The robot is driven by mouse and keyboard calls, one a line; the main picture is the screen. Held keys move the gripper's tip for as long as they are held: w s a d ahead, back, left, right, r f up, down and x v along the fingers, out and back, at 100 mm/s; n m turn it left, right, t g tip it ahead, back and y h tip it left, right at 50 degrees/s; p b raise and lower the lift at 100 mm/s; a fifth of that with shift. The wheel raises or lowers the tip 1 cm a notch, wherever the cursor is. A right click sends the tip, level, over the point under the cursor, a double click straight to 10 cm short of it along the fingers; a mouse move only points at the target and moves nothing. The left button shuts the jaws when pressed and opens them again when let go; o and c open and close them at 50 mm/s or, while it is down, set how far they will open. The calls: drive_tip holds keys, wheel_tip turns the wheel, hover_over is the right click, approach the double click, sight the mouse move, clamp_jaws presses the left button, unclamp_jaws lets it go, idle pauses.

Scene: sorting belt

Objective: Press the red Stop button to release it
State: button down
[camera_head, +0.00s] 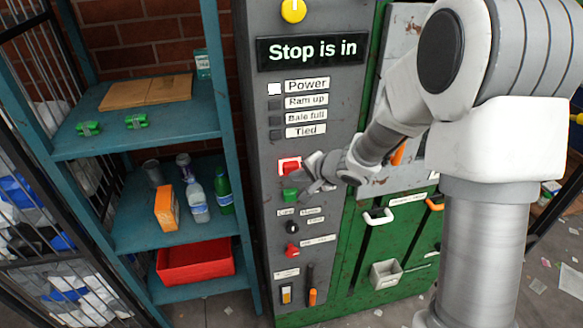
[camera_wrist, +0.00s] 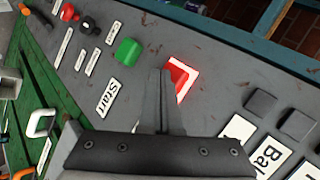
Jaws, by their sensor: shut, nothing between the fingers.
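The red Stop button (camera_head: 288,166) sits on the grey control panel (camera_head: 262,120), left of my gripper in the head view. In the wrist view the red button (camera_wrist: 177,78) has a white surround and is partly covered by my gripper's fingers. My gripper (camera_head: 309,172) is shut and empty, in front of the panel near the red and green buttons. Its closed fingertips (camera_wrist: 160,73) overlap the button's edge in the wrist view; I cannot tell whether they touch it. The display (camera_head: 311,52) reads "Stop is in".
The green Start button (camera_wrist: 127,51) is close beside the red one. Below are a black knob (camera_head: 292,227), a red switch (camera_head: 291,251) and a lever (camera_head: 312,290). A blue shelf (camera_head: 135,140) stands left; green doors (camera_head: 362,250) are right.

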drive_tip(key=shift+w, duration=0.3)
idle(0.5)
drive_tip(key=shift+s+d, duration=0.25)
drive_tip(key=shift+s, duration=0.8)
drive_tip(key=s+d+p, duration=0.1)
drive_tip(key=s, duration=0.4)
drive_tip(key=shift+s+d, duration=0.3)
drive_tip(key=shift+s, duration=0.1)
